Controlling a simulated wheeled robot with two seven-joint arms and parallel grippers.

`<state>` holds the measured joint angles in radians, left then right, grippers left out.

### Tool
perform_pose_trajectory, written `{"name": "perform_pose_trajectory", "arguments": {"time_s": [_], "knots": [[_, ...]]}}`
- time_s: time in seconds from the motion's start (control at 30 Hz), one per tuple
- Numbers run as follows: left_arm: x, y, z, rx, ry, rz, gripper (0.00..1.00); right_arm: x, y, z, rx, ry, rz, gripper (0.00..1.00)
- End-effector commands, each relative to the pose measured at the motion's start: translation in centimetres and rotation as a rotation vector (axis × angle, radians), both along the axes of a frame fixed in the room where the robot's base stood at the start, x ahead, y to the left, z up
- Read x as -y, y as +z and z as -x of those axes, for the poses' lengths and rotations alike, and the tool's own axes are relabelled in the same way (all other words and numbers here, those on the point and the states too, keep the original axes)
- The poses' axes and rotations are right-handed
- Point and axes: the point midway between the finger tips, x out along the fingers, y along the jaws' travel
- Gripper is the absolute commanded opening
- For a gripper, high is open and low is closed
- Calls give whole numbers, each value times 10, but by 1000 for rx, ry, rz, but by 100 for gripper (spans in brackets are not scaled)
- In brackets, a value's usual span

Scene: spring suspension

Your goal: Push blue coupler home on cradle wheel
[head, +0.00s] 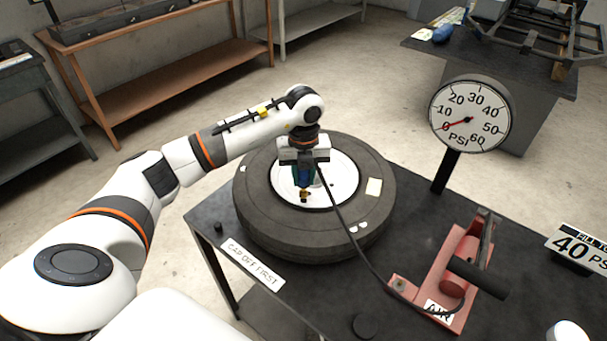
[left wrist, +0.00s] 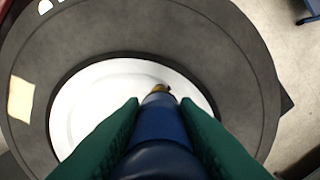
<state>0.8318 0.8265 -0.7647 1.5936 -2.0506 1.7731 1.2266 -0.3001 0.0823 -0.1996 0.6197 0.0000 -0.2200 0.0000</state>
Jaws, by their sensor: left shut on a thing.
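My left gripper (head: 304,172) is over the white hub of the wheel and is shut on the blue coupler (head: 304,180). In the left wrist view the blue coupler (left wrist: 160,128) sits between the green finger pads and points at a brass valve stem (left wrist: 162,88). The brass also shows below the coupler in the head view (head: 305,195). I cannot tell whether the coupler is seated on the valve. The wheel (head: 265,225) lies flat on the dark table, with a black tyre and white hub (head: 342,178). My right gripper is not in view.
A black hose runs from the coupler to the red foot pump (head: 455,275). A gauge (head: 470,115) reads about 0 PSI. A "CAP OFF FIRST" label (head: 252,263) lies at the table's front left, and a "40 PSI" sign (head: 580,248) stands at right. A dark round piece (head: 364,326) lies near the front.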

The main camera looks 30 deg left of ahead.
Motion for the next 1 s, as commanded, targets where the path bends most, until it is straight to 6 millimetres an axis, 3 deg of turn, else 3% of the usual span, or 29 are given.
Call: {"name": "perform_pose_trajectory", "arguments": {"time_s": [0.9,0.93,1.0], "knots": [[0,-23,0,0,0,0,2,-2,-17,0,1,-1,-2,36],[0,-22,0,0,0,0,33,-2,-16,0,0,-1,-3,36],[0,-22,0,0,0,0,44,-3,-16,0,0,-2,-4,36]]}}
